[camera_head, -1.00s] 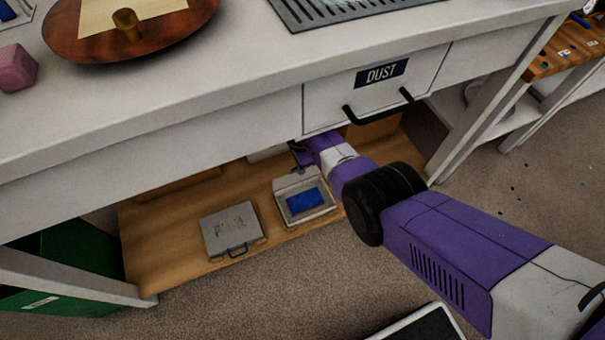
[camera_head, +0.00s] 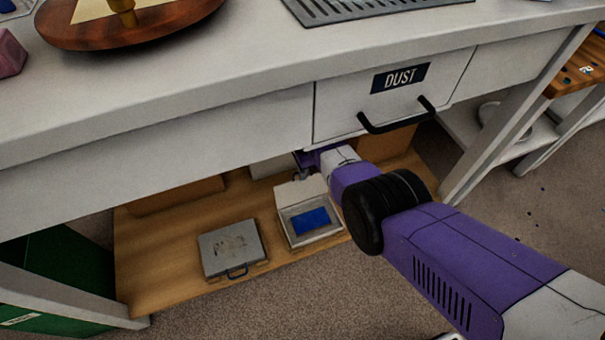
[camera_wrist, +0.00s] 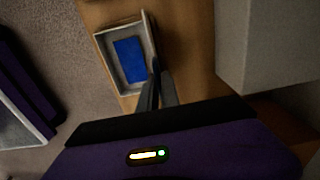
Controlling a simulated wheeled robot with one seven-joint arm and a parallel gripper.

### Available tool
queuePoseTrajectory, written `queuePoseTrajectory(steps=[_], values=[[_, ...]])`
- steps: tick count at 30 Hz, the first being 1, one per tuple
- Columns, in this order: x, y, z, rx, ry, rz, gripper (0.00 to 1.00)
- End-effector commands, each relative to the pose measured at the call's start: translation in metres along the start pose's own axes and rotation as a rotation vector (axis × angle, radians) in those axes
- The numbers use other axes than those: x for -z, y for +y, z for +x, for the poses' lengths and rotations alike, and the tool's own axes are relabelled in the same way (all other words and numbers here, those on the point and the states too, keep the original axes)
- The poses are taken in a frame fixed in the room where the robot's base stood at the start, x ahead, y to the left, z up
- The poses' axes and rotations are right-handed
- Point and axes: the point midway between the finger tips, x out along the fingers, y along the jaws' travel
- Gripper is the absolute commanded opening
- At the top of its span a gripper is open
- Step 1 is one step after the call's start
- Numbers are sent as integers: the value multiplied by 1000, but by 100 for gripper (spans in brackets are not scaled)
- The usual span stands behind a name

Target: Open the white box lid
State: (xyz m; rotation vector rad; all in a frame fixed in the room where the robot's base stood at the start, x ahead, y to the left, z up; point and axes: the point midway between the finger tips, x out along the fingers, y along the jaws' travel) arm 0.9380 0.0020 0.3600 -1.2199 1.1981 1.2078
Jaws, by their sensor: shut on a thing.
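The white box (camera_head: 309,240) stands on the wooden lower shelf under the bench, with a blue thing (camera_head: 311,221) inside. Its lid (camera_head: 299,191) is raised at the back, so the inside shows. My gripper (camera_head: 302,174) is at the lid's upper edge, partly hidden behind my own arm and the bench. In the wrist view the box (camera_wrist: 104,64) and the blue thing (camera_wrist: 129,60) show, and the lid (camera_wrist: 150,34) is a thin, nearly edge-on strip. My gripper (camera_wrist: 156,76) has its fingers together at the lid's edge.
A closed grey case (camera_head: 232,249) lies left of the box on the shelf (camera_head: 170,275). The bench drawer marked DUST (camera_head: 392,95) and its black handle (camera_head: 398,116) hang above my arm. Brown boxes stand farther back on the shelf. A green bin (camera_head: 65,270) is at the left.

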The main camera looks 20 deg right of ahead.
Motion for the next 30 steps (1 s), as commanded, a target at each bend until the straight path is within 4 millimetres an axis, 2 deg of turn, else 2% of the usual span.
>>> queuePoseTrajectory(steps=[8,9,12,23,30], values=[[0,2,1,-3,0,-1,0],[0,2,1,-3,0,-1,10],[0,1,1,-3,0,0,29],[0,1,-1,-1,0,0,29],[0,15,-6,-3,-1,1,29]])
